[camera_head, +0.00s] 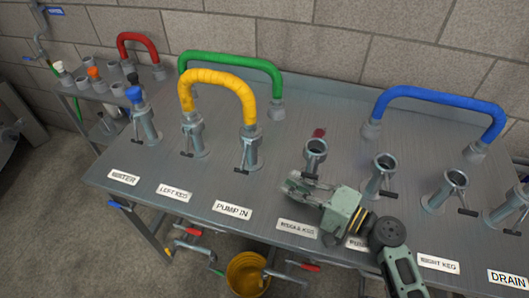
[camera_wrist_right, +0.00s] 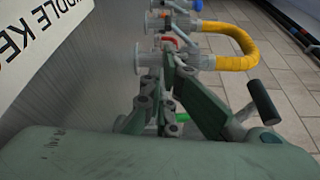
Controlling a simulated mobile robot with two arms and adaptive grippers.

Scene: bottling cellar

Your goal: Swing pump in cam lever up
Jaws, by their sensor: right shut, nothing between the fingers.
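The PUMP IN port (camera_head: 251,153) stands upright on the steel table, behind its PUMP IN label (camera_head: 232,209). One end of the yellow hose (camera_head: 219,78) sits on top of it; the other end is on the LEFT KEG port. The pump in cam lever (camera_head: 245,160) is a thin dark handle pointing downward at the port's front left. My right gripper (camera_head: 292,186) is shut and empty, right of and apart from that lever, in front of the middle keg port. In the right wrist view the yellow hose (camera_wrist_right: 235,42) shows beyond the fingers. My left gripper is out of view.
The open middle keg port (camera_head: 315,154) stands close behind my right gripper. A black lever handle (camera_wrist_right: 264,100) is near my fingers in the right wrist view. A green hose (camera_head: 235,62) arches behind the yellow one; a blue hose (camera_head: 440,98) is at right. An orange bucket (camera_head: 246,275) is below.

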